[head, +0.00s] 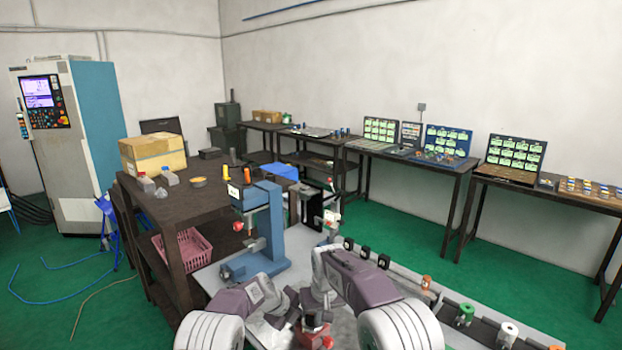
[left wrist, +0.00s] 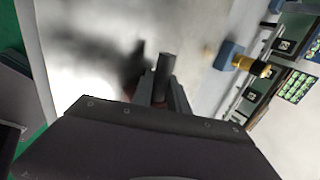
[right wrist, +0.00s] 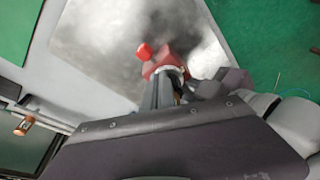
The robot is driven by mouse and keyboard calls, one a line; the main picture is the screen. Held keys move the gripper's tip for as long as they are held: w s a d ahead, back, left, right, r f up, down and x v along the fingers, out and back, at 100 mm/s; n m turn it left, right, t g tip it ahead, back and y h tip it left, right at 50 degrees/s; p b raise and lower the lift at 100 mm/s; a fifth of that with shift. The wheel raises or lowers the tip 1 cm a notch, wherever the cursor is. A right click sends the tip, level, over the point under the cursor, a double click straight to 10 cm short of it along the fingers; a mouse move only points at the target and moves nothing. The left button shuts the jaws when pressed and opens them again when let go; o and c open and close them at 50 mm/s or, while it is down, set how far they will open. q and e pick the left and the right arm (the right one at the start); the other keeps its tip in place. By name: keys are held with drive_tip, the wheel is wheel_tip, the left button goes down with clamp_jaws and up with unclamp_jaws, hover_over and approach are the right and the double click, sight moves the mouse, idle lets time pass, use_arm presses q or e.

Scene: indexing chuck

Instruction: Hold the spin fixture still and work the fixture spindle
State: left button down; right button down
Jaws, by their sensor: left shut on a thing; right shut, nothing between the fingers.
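The spin fixture (head: 314,334) is a small red body on the pale bench top, low in the middle of the head view and partly hidden by my arms. In the right wrist view it shows as a dark red block (right wrist: 168,63) with a bright red knob (right wrist: 144,52). My left gripper (left wrist: 163,92) is shut on a dark grey, round part (left wrist: 166,66) with dark red beside it, which looks like part of the fixture. My right gripper (right wrist: 165,88) is shut and empty, its tips close to the red block; I cannot tell if they touch. The spindle is not clearly distinguishable.
A blue bench press (head: 268,235) stands behind my grippers. A dark rail with several coloured parts (head: 465,315) runs along the right. A dark shelf table (head: 190,200) holds a cardboard box (head: 153,153). The bench top beside the fixture looks mostly clear.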

drive_tip(key=shift+w+a, duration=0.2)
drive_tip(key=shift+w, duration=0.1)
drive_tip(key=shift+a, duration=0.2)
idle(0.3)
drive_tip(key=shift+s+a, duration=0.15)
drive_tip(key=shift+a, duration=0.35)
drive_tip(key=shift+a+r, duration=0.1)
drive_tip(key=shift+a, duration=0.1)
drive_tip(key=shift+s, duration=0.1)
drive_tip(key=shift+s, duration=0.35)
drive_tip(key=v, duration=0.3)
drive_tip(key=w+v, duration=0.1)
drive_tip(key=v, duration=0.1)
drive_tip(key=shift+r, duration=0.55)
